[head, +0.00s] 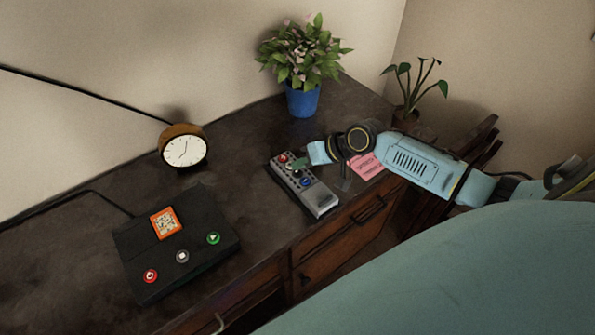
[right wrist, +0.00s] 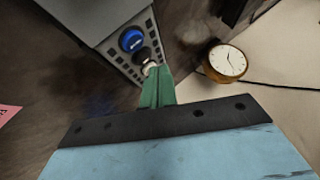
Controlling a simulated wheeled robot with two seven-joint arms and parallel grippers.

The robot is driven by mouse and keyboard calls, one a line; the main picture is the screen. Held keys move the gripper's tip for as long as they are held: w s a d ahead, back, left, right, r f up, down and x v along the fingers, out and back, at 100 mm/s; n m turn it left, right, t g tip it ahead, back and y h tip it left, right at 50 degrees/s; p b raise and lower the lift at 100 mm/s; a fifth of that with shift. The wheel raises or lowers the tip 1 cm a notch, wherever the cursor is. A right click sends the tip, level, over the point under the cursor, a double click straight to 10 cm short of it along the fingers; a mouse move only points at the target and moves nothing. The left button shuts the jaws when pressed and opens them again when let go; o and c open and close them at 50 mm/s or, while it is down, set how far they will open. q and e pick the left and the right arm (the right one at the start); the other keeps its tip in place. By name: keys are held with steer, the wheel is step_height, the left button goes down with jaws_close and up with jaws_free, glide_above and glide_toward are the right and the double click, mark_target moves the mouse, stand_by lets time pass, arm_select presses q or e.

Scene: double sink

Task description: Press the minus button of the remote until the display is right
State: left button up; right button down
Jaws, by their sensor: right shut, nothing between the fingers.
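The remote (head: 304,184) is grey with a dark button face and lies on the dark desk. In the head view it shows a red button (head: 283,158), a blue button (head: 305,182) and other small buttons between them. My right gripper (head: 301,163) is shut and empty, its green fingertips over the button face. In the right wrist view the green fingers (right wrist: 157,88) end at a pale button (right wrist: 149,68), beside the blue button (right wrist: 131,40); I cannot tell whether they touch it. A black box (head: 176,241) has an orange-framed display (head: 166,222) with a black-and-white pattern. My left gripper is not in view.
The box also carries red, grey and green buttons. A round clock (head: 184,151) stands behind it. A blue pot (head: 302,99) with a plant stands at the back. A pink note (head: 367,165) lies right of the remote. Bare desk lies between box and remote.

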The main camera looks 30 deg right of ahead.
steer(key=shift+f, duration=0.45)
steer(key=shift+f+b, duration=0.4)
steer(key=shift+f, duration=0.1)
stand_by(0.6)
stand_by(0.4)
steer(key=shift+r+p, duration=0.95)
steer(key=shift+p, duration=0.05)
step_height(320, 180, up, 5)
steer(key=p, duration=0.5)
